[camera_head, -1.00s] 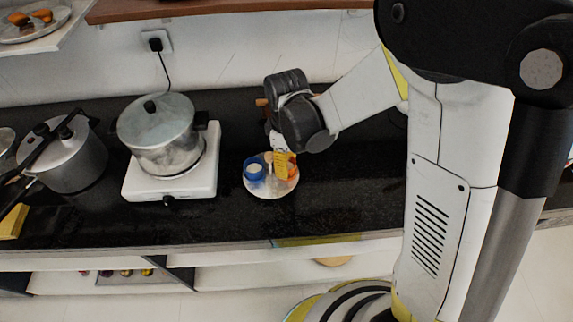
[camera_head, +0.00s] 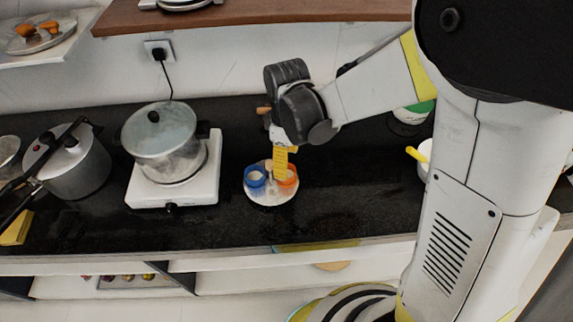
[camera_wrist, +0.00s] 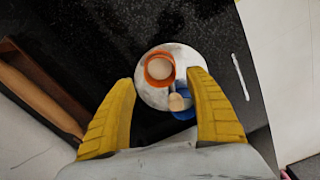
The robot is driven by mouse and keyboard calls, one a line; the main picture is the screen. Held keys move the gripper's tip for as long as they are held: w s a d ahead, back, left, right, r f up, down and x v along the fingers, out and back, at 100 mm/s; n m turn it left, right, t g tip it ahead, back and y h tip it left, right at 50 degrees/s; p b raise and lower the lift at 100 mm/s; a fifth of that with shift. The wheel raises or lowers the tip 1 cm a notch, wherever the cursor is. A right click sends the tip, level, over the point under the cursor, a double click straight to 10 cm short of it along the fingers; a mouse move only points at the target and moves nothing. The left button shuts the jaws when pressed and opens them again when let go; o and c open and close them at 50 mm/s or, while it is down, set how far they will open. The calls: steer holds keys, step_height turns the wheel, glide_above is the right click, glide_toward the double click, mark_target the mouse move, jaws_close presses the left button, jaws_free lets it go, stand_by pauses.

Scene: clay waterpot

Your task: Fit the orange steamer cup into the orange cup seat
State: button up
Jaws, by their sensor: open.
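On a round white plate (camera_head: 270,200) on the dark counter, an orange round piece (camera_head: 290,181) sits on the right and a blue one (camera_head: 255,181) on the left. The orange piece (camera_wrist: 148,70) has a pale round interior in the wrist view; I cannot tell the cup from its seat there. The blue piece (camera_wrist: 186,114) is partly hidden by a small pale rounded item (camera_wrist: 177,102).
A pot (camera_head: 160,140) on a white hot plate (camera_head: 172,188) stands left of the plate, with a pressure cooker (camera_head: 72,165) beyond. A white container with a green lid (camera_head: 412,116) and a bowl with a yellow handle (camera_head: 418,155) are on the right. Counter in front is clear.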

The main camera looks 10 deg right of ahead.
step_height(320, 180, up, 7)
steer(key=p, duration=0.2)
steer(key=s+d+r+m+t, duration=0.7)
steer(key=s+d+r+m, duration=0.3)
steer(key=d+m, duration=0.3)
steer(key=shift+s+d+r, duration=0.25)
steer(key=shift+s+r, duration=0.15)
steer(key=shift+r, duration=0.25)
steer(key=shift+f, duration=0.15)
